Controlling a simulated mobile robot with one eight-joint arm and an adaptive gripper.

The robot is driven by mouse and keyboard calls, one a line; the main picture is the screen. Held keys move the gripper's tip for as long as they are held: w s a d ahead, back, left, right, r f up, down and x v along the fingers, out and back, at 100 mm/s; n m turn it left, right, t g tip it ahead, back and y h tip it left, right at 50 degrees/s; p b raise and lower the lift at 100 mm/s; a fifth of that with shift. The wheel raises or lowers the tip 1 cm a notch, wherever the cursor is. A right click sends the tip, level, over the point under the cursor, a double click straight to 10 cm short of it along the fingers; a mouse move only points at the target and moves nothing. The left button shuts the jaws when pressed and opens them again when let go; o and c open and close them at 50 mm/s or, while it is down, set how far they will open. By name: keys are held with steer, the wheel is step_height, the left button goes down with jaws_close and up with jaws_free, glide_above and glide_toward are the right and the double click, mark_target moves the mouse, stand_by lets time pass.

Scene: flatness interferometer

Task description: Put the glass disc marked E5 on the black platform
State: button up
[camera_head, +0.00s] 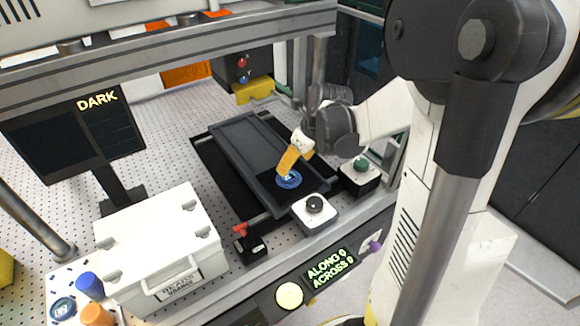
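A blue-rimmed glass disc (289,181) is at the near end of the long black platform (239,152). It looks flat, with a small pale mark that is too small to read. My gripper (284,171) points down, its orange-yellow finger touching or just above the disc's far edge. I cannot tell whether its fingers are closed on the disc, or whether the disc rests fully on the platform. A second blue-rimmed disc (63,308) lies on the white surface at the lower left; its mark is unreadable too.
A white lidded box (160,240) stands at the left, near blue (89,284) and orange (97,315) cylinders. A black-knobbed white block (315,212), a green-knobbed block (361,175) and a red-handled lever (250,226) flank the platform's near end. A grey beam (170,58) crosses above.

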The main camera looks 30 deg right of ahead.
steer(key=s+a+r+n+p, duration=0.1)
steer(key=s+a+r+n, duration=0.35)
steer(key=r+n, duration=0.35)
steer(key=s+a+r+n+t, duration=0.1)
steer(key=s+a+n, duration=0.4)
steer(key=n, duration=0.7)
steer(key=s+a+r+n+t+h, duration=0.1)
steer(key=s+a+n, duration=0.4)
steer(key=n, duration=0.8)
steer(key=shift+s+a+r+t, duration=0.35)
steer(key=shift+a+r+t, duration=0.15)
steer(key=shift+a+r, duration=0.3)
steer(key=shift+f, duration=0.2)
step_height(320, 180, down, 10)
steer(key=b, duration=1)
steer(key=shift+c, duration=0.5)
